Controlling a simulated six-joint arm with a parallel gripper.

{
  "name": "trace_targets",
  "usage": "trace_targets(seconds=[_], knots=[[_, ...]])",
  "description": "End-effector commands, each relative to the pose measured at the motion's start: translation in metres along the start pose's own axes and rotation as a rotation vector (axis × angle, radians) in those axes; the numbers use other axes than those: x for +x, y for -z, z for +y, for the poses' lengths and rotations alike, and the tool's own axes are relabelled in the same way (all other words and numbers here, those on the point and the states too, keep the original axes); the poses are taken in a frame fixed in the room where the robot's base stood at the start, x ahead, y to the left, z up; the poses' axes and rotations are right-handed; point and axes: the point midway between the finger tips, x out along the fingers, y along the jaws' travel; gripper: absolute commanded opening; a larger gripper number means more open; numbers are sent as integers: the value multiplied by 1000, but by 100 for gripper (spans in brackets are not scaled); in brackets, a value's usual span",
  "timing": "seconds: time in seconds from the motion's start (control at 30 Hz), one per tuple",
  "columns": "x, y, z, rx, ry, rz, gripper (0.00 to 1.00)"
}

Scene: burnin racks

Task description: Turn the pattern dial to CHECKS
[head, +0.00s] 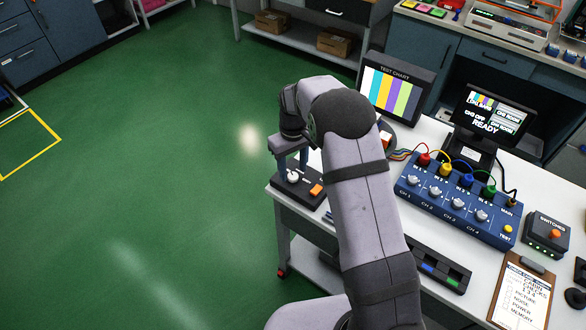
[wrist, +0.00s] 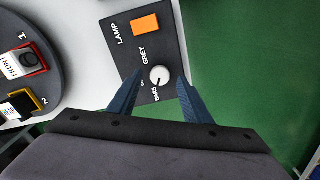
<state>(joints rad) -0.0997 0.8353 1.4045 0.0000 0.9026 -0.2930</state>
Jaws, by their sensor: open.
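The pattern dial (wrist: 159,76) is a small white round knob on a dark control box (wrist: 145,45). It also shows in the head view (head: 293,177). A dark mark on the knob faces the BARS label; GREY is beside it, and CHECKS is not readable. My gripper (wrist: 160,77) is open, with one blue finger on each side of the knob. Gaps seem to show between fingers and knob, but I cannot tell whether they touch. The test chart screen (head: 393,92) shows vertical colour bars.
An orange lamp button (wrist: 145,24) sits on the same box, near the dial. A dark round stand (wrist: 45,85) with red and yellow blocks is left of it. The blue channel box (head: 458,202) and clipboard (head: 523,292) lie further along the bench. Green floor lies beyond the bench edge.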

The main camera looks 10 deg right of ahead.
Motion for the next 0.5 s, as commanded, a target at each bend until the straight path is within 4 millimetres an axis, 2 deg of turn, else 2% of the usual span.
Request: trace_targets(seconds=[0.2,0.5], knots=[[15,0,0,0,0,-1,45],[18,0,0,0,0,1,45]])
